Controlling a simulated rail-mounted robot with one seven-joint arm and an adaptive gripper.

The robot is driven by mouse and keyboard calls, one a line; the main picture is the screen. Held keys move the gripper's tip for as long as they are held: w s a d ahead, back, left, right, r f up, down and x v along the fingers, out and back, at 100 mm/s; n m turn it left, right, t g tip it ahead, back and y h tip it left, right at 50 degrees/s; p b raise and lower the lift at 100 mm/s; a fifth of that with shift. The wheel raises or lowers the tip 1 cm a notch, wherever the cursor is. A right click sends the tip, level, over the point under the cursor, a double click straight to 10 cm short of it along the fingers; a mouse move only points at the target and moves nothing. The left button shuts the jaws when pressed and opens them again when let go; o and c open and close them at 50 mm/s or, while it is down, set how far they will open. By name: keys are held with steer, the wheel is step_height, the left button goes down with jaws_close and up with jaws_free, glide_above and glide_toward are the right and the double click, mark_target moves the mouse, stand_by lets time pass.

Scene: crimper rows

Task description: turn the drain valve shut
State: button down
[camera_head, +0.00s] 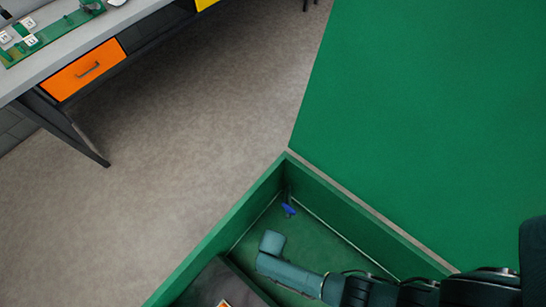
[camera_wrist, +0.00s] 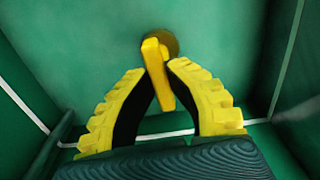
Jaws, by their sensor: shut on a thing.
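In the wrist view, a yellow lever (camera_wrist: 155,57) sticks out from a round brownish fitting (camera_wrist: 171,42) on a green wall; it looks like the drain valve's handle. It points down toward me, tilted slightly. My gripper (camera_wrist: 161,76) has its ribbed yellow fingers closed in on the lever, one on each side, with its free end between them. In the head view my arm reaches down into a green-walled bay, and my fingers and the yellow lever are hidden there.
A small blue part (camera_head: 289,209) sits at the bay's inner corner. The bay's green walls (camera_head: 345,205) stand close around my arm. A grey bench (camera_head: 85,35) with an orange drawer (camera_head: 88,69) is at the upper left. The grey floor between is clear.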

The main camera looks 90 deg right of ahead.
steer(key=shift+s+f+m, duration=0.1)
steer(key=shift+m, duration=0.3)
steer(key=c, duration=1.1)
jaws_free()
steer(key=shift+o, duration=0.2)
step_height(320, 180, up, 12)
